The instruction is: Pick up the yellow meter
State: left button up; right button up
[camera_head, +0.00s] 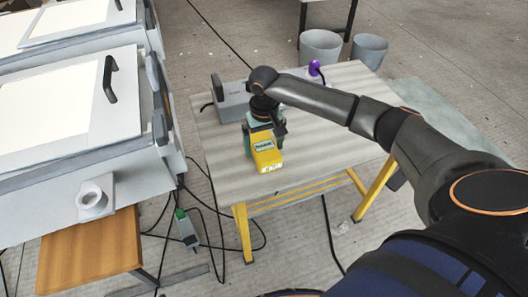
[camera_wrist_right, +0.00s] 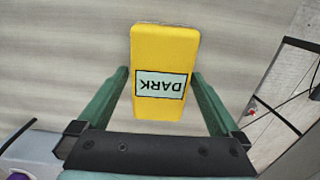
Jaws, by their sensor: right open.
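The yellow meter (camera_head: 270,160) lies on the table just in front of my right gripper (camera_head: 263,138) in the head view. In the right wrist view the yellow meter (camera_wrist_right: 165,50) bears a pale label reading DARK, upside down. The green fingers of my right gripper (camera_wrist_right: 160,73) stand open on both sides of the lower part of the meter. A gap shows between each finger and the meter near the tips. I cannot tell the exact height of the fingers above the table. My left gripper is not in view.
The table (camera_head: 345,90) has yellow legs. A grey box with a handle (camera_head: 233,104) and a purple-topped object (camera_head: 315,69) stand towards its back. Large grey mould units (camera_head: 70,130) are at the left. Two grey buckets (camera_head: 320,47) stand behind the table. Cables lie on the floor.

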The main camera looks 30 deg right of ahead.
jog(key=shift+f, duration=0.6)
jog(key=c, duration=1.3)
jog(key=shift+r, duration=0.15)
